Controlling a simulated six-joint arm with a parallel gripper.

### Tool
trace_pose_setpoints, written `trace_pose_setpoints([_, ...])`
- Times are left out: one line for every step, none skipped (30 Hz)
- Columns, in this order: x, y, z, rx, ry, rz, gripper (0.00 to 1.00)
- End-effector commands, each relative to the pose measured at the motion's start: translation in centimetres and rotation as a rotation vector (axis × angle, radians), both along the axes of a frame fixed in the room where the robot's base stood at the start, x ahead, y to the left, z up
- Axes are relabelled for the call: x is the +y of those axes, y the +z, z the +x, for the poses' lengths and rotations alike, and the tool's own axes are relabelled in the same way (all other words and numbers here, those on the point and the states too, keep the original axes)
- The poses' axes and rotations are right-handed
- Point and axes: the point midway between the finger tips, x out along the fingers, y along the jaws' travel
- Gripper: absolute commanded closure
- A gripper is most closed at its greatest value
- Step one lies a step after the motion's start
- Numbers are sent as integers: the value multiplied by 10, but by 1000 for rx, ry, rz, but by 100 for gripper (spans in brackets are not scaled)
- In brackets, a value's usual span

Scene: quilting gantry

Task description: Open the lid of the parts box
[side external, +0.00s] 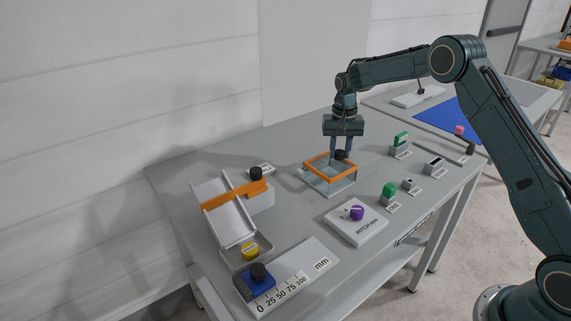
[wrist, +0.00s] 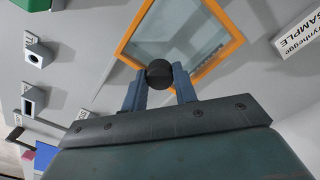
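The parts box (side external: 330,188) is a clear-walled box on the grey table. Its lid has an orange frame (side external: 316,172) around a clear pane and looks flat on the box. A round black knob (side external: 340,155) stands at the lid's edge. In the wrist view the lid (wrist: 232,40) shows beyond the knob (wrist: 159,74). My gripper (side external: 341,155) points down over the lid, and in the wrist view its fingertips (wrist: 159,78) lie on either side of the knob. I cannot tell whether they press on it.
A tilted tray with an orange bar (side external: 225,197) stands left of the box. The pitch plate (side external: 370,232) with its purple knob lies in front. Green blocks (side external: 401,139) and small labelled parts stand to the right. A ruler plate (side external: 312,252) lies at the near edge.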

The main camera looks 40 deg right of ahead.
Motion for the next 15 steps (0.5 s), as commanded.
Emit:
trace_pose_setpoints([0, 0, 0, 0, 0, 0, 100])
trace_pose_setpoints([0, 0, 0, 0, 0, 0, 100])
trace_pose_setpoints([0, 0, 0, 0, 0, 0, 100])
trace_pose_setpoints([0, 0, 0, 0, 0, 0, 100])
trace_pose_setpoints([-1, 0, 0, 0, -1, 0, 100])
trace_pose_setpoints([-3, 0, 0, 0, -1, 0, 100])
trace_pose_setpoints([-6, 0, 0, 0, -2, 0, 100])
trace_pose_setpoints([-9, 0, 0, 0, -3, 0, 100])
trace_pose_setpoints([-14, 0, 0, 1, -4, 1, 100])
trace_pose_setpoints([-18, 0, 0, 0, -3, 0, 100])
trace_pose_setpoints([-24, 0, 0, 0, -4, 0, 100])
trace_pose_setpoints([-33, 0, 0, 0, -6, 0, 100])
trace_pose_setpoints([-40, 0, 0, 0, -5, 0, 100])
trace_pose_setpoints([-47, 0, 0, -1, -6, -1, 100])
trace_pose_setpoints([-57, 0, 0, 0, -6, 0, 100])
